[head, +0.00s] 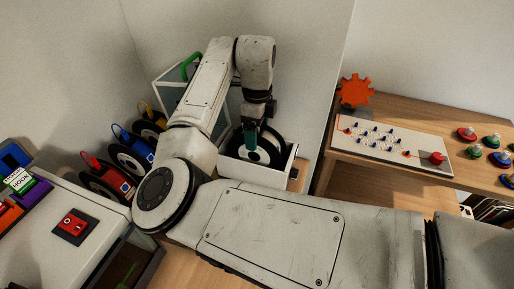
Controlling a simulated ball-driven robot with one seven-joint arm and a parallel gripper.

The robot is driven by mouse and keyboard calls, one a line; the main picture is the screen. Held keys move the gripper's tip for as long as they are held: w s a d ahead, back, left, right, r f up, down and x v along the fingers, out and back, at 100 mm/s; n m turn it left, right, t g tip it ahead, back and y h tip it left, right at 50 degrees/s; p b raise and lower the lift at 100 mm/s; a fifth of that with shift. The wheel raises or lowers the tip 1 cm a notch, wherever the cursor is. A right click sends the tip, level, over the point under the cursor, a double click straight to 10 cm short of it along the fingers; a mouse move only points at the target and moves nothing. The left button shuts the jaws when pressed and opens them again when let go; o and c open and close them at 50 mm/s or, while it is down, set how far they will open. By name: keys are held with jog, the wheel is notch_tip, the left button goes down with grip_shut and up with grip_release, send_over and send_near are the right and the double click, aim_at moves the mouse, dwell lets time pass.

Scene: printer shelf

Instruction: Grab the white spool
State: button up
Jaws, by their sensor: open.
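A spool with dark round flanges and a pale centre (262,155) sits in a white open box (287,166) on the wooden surface. It is the likeliest white spool, but its filament colour is hard to make out. My gripper (250,139) points down in front of the spool, its greenish fingers overlapping the spool's upper left part. The jaws are open. The gap between the fingers is too small to see, and I cannot tell whether they touch the spool.
Red (97,169), blue (131,143) and yellow (151,122) spools stand in a row at left. A glass-sided case (168,84) is behind my arm. A grey machine with a red switch (75,226) is lower left. A wooden table (395,171) with a white board is right.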

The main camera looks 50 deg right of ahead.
jog(key=shift+f, duration=0.3)
jog(key=shift+c, duration=0.3)
grip_shut()
dwell(0.3)
